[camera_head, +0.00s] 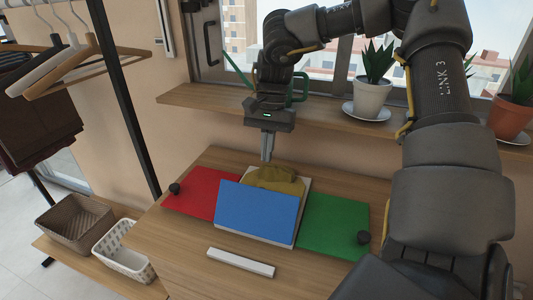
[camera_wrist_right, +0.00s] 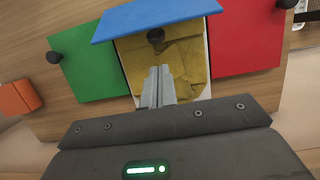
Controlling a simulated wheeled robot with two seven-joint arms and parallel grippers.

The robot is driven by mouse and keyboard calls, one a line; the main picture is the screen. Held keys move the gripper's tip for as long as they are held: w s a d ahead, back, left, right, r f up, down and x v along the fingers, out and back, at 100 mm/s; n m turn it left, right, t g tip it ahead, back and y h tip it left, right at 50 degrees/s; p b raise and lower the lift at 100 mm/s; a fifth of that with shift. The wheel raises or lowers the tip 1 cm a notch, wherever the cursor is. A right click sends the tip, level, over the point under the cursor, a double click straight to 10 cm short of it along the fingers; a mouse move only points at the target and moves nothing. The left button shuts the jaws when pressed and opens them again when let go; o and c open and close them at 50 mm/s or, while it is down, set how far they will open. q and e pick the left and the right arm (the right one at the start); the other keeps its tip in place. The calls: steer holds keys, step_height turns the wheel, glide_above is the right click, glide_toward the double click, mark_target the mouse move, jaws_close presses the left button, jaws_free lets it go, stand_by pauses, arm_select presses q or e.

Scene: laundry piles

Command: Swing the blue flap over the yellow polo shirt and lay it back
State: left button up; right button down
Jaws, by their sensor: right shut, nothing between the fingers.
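The blue flap (camera_head: 257,212) of the folding board is tilted up over the front of the yellow polo shirt (camera_head: 275,180). The shirt lies on the board's pale middle panel (camera_head: 303,197), and its back part shows behind the flap. In the right wrist view the blue flap (camera_wrist_right: 155,18) is at the top and the yellow shirt (camera_wrist_right: 190,62) is below it. My right gripper (camera_head: 267,158) is shut and empty, pointing down just behind the shirt's far end. In the wrist view its fingertips (camera_wrist_right: 158,72) appear over the shirt. My left gripper is not in view.
A red flap (camera_head: 203,190) and a green flap (camera_head: 333,226) with black knobs lie flat either side. A white bar (camera_head: 241,262) lies on the table in front. Potted plants (camera_head: 371,85) stand on the sill. Baskets (camera_head: 75,222) and a clothes rack are at left.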

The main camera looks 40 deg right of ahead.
steer(key=x, duration=0.7)
steer(key=shift+f, duration=0.2)
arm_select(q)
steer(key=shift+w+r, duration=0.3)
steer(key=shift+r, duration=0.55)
arm_select(e)
steer(key=shift+f, duration=0.2)
steer(key=shift+s+r, duration=0.1)
steer(key=shift+s, duration=0.05)
